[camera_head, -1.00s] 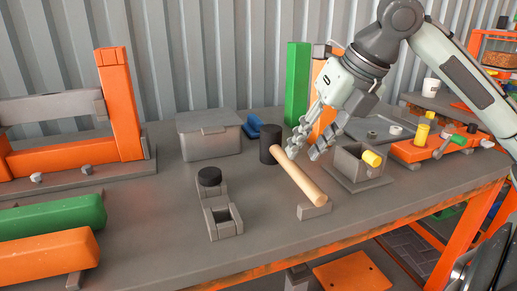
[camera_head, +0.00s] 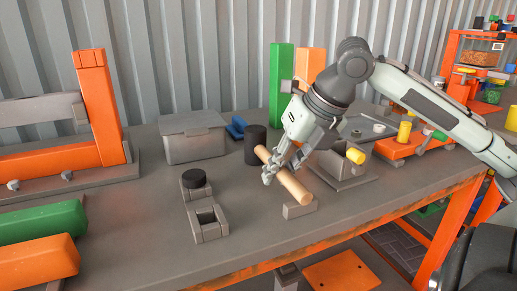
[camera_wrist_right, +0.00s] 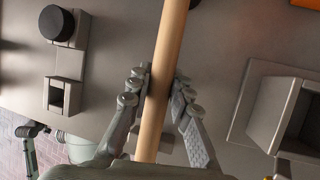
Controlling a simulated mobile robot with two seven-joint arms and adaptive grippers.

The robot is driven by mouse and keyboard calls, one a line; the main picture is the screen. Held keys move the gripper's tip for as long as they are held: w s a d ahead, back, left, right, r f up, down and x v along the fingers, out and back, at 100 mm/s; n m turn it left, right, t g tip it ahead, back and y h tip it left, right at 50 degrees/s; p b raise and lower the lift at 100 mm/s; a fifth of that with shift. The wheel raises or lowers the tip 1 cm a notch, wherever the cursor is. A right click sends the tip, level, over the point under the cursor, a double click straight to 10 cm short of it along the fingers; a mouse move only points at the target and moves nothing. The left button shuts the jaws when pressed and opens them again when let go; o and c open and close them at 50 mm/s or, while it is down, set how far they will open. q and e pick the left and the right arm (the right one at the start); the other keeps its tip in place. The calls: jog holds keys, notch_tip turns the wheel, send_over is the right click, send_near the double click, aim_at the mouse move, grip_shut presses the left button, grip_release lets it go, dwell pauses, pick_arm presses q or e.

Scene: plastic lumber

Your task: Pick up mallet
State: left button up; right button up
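The mallet has a black cylindrical head (camera_head: 255,143) and a light wooden handle (camera_head: 294,187). It lies with the handle slanting toward the bench's front, its free end over a small grey block (camera_head: 299,209). My right gripper (camera_head: 281,172) is down at the handle, just in front of the head. Its two fingers are apart and straddle the handle, one on each side. The right wrist view shows the handle (camera_wrist_right: 168,50) running between the fingers, very close to both. Finger contact is hard to judge. My left gripper is out of view.
A small grey stand with a black knob (camera_head: 194,179) is left of the mallet. A grey box (camera_head: 194,146) stands behind it. A grey holder with a yellow cylinder (camera_head: 355,156) is close to the right gripper. The orange bench edge (camera_head: 360,224) runs along the front.

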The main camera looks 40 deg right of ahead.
grip_shut()
jog(key=shift+r, duration=0.15)
notch_tip(320, 180, up, 8)
jog(key=shift+r+p, duration=0.25)
jog(key=shift+p, duration=0.55)
jog(key=shift+r, duration=0.65)
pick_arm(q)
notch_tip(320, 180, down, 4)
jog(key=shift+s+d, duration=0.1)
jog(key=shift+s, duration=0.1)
